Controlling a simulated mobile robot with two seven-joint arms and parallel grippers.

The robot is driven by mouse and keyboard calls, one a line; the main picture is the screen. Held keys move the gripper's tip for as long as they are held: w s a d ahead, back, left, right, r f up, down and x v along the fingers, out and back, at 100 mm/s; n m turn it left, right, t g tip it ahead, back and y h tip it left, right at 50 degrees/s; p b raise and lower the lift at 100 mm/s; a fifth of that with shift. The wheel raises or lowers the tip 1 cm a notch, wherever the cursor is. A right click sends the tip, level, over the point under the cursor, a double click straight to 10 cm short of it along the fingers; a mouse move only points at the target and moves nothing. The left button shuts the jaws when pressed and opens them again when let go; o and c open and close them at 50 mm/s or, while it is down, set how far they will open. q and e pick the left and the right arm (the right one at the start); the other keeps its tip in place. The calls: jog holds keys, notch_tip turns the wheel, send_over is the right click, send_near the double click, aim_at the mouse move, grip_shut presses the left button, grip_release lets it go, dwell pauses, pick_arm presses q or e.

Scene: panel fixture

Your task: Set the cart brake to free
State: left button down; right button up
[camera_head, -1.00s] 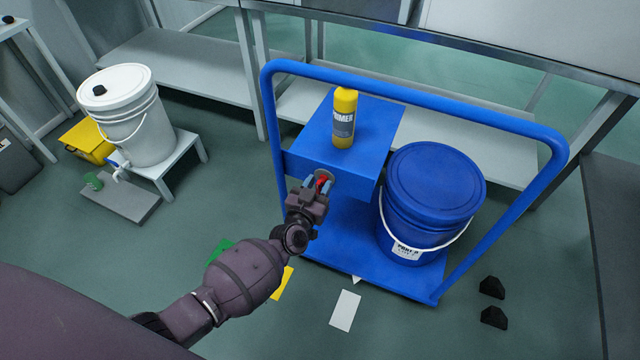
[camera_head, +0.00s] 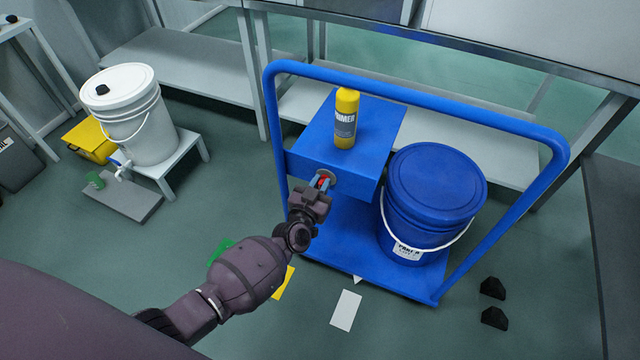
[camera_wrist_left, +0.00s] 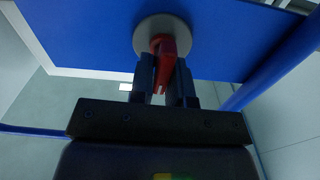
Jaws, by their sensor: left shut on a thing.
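The blue cart (camera_head: 350,236) stands in the middle of the head view with a blue box on its deck. A red brake lever (camera_wrist_left: 164,60) on a round grey disc (camera_wrist_left: 161,32) sits on the box's front face. My left gripper (camera_head: 324,182) is at that face, its two fingers on either side of the red lever. The left wrist view shows the fingers (camera_wrist_left: 164,84) shut on the lever, which points mostly downward there. The fingers hide part of it in the head view. My right gripper is not in view.
A yellow primer can (camera_head: 346,118) stands on the box. A blue lidded bucket (camera_head: 432,200) stands on the deck, right of the box. The cart's blue handle rail (camera_head: 420,92) arches overhead. Two black wedges (camera_head: 493,302) lie on the floor at right.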

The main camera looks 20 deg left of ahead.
pick_arm(q)
jog(key=m, duration=0.1)
jog(key=m+p, duration=0.1)
jog(key=shift+d+r+m, duration=0.15)
jog(key=shift+r+m, duration=0.05)
jog(key=shift+m, duration=0.2)
jog(key=m, duration=0.1)
jog(key=m+p, duration=0.1)
jog(key=shift+d+f+m, duration=0.15)
jog(key=shift+m, duration=0.25)
jog(key=shift+d+f+m, duration=0.1)
jog(key=shift+f+m, duration=0.15)
jog(key=shift+m, duration=1.7)
jog(key=shift+d+f+m, duration=0.1)
jog(key=shift+f+m, duration=0.15)
jog(key=shift+m, duration=1.65)
jog(key=shift+d+f+m, duration=0.1)
jog(key=shift+f+m, duration=0.15)
jog(key=shift+m, duration=1.7)
jog(key=c, duration=1.3)
grip_release()
jog(key=shift+a, duration=0.1)
jog(key=shift+o, duration=0.7)
jog(key=shift+r, duration=0.1)
